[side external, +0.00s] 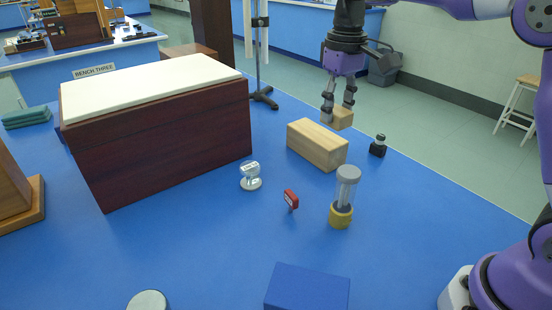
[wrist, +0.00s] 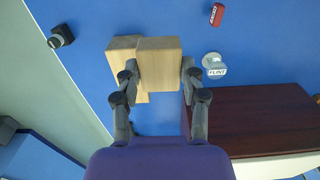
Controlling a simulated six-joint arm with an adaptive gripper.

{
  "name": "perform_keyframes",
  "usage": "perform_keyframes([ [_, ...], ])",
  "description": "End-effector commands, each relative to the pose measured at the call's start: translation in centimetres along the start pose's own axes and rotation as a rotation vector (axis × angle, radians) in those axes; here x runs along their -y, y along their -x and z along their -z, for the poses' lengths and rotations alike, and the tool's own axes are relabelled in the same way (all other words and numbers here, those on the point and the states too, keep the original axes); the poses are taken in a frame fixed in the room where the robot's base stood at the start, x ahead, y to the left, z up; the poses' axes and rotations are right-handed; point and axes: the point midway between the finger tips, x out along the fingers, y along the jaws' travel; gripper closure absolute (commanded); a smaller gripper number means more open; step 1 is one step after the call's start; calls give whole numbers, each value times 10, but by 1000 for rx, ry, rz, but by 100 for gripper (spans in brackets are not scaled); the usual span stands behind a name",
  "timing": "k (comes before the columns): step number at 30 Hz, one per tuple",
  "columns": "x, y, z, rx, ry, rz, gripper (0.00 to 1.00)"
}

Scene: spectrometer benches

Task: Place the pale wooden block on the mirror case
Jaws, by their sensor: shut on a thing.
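The pale wooden block (side external: 342,118) is a small light-wood piece held between the fingers of my gripper (side external: 338,107). In the wrist view, the held block (wrist: 160,64) sits between both fingers of my gripper (wrist: 158,78). The large dark red-brown wooden case with a flat cream top (side external: 150,85), which I take as the mirror case, stands on the blue bench left of my gripper. Its dark side (wrist: 270,120) shows at lower right in the wrist view. Nothing rests on its top. My gripper is apart from it.
A longer pale wooden block (side external: 317,145) lies on the bench close to the held one. A small black-based item (side external: 378,146), a glass piece marked FLINT (side external: 250,176), a red tag (side external: 291,199), a yellow-based cylinder (side external: 342,205) and a blue box (side external: 307,288) stand around.

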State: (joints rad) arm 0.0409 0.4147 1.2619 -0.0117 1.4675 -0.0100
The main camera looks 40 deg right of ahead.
Motion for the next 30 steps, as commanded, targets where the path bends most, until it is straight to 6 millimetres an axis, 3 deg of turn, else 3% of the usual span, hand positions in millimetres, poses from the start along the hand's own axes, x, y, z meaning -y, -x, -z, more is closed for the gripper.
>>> perform_keyframes([
  [3, 22, 6, 14, 0, 16, -1, 87],
  [8, 30, 8, 22, 0, 19, -1, 87],
  [11, 15, -2, 28, 0, 15, -1, 87],
  [21, -60, -50, 55, -2, 17, -1, 87],
  [27, -75, -61, 61, -2, 20, -1, 87],
  [30, -75, -76, 60, 1, 21, 0, 87],
])
